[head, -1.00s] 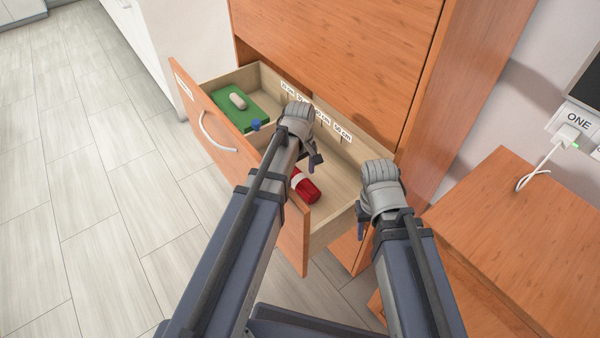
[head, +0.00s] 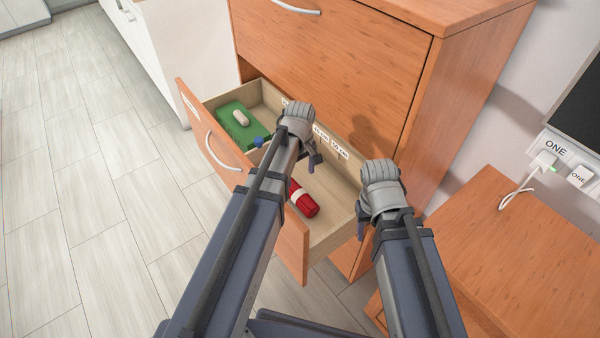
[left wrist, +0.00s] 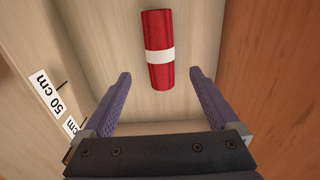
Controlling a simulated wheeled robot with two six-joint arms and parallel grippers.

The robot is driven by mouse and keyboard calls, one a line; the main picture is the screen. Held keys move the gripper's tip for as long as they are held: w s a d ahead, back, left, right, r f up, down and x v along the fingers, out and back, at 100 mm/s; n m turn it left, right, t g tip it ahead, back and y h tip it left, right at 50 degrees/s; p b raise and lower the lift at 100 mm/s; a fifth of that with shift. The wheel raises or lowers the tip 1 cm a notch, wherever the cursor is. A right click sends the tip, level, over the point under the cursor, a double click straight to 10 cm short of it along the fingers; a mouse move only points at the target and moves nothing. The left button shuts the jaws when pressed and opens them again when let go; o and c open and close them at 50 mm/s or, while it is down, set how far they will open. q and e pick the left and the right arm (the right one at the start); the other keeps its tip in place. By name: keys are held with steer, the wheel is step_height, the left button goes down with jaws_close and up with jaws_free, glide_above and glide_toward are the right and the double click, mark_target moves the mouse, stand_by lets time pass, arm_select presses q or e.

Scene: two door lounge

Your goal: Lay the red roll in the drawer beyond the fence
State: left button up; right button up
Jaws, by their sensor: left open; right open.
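The red roll (head: 303,199) with a white band lies on the floor of the open drawer (head: 331,241), in its near half. It also shows in the left wrist view (left wrist: 158,76), just beyond my fingertips and apart from them. My left gripper (head: 312,160) is over the drawer, open and empty; its wrist hides part of the drawer's middle. My right gripper (head: 361,222) is open and empty by the drawer's right end. I cannot make out a fence; the drawer's middle is partly hidden.
A green block (head: 238,131) with a pale rounded object (head: 240,118) on it is in the drawer's far end, with a small blue thing (head: 259,141) beside it. Centimetre labels (head: 339,149) line the back wall. A wooden cabinet (head: 480,250) stands at right. Floor at left is clear.

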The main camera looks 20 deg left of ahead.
arm_select(q)
step_height(320, 180, up, 5)
steer(key=p, duration=0.4)
steer(key=s+d+m+y, duration=0.1)
steer(key=s+d+m, duration=0.9)
steer(key=s+m, duration=0.4)
steer(key=shift+s+d+r, duration=0.15)
steer(key=shift+d, duration=0.1)
